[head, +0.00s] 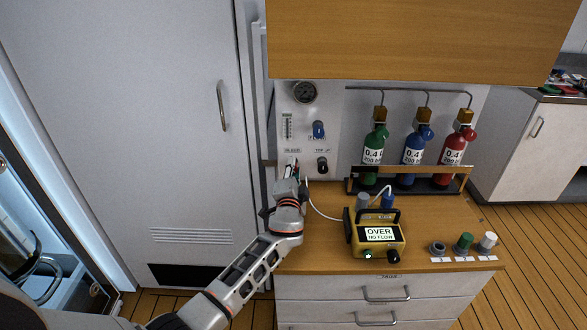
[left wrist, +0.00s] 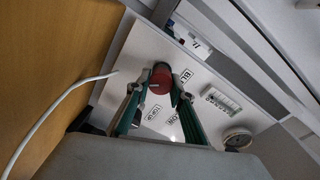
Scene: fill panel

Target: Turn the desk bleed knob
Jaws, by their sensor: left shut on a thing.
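The red bleed knob (left wrist: 161,77) sits on the white panel (head: 302,103), beside a label that begins "BL" in the left wrist view. My left gripper (head: 292,172) reaches the panel's lower left, under the "BLEED" label, and hides the knob in the head view. In the left wrist view its green-edged fingers (left wrist: 157,90) are shut on the red knob, one on each side. My right gripper is not in view.
A blue knob (head: 318,130) and a black "TOP UP" knob (head: 322,165) are close by on the panel. A yellow meter (head: 379,236) reading "OVER NO FLOW" stands on the wooden desk (head: 320,258). Green, blue and red cylinders (head: 413,147) stand in a rack at right.

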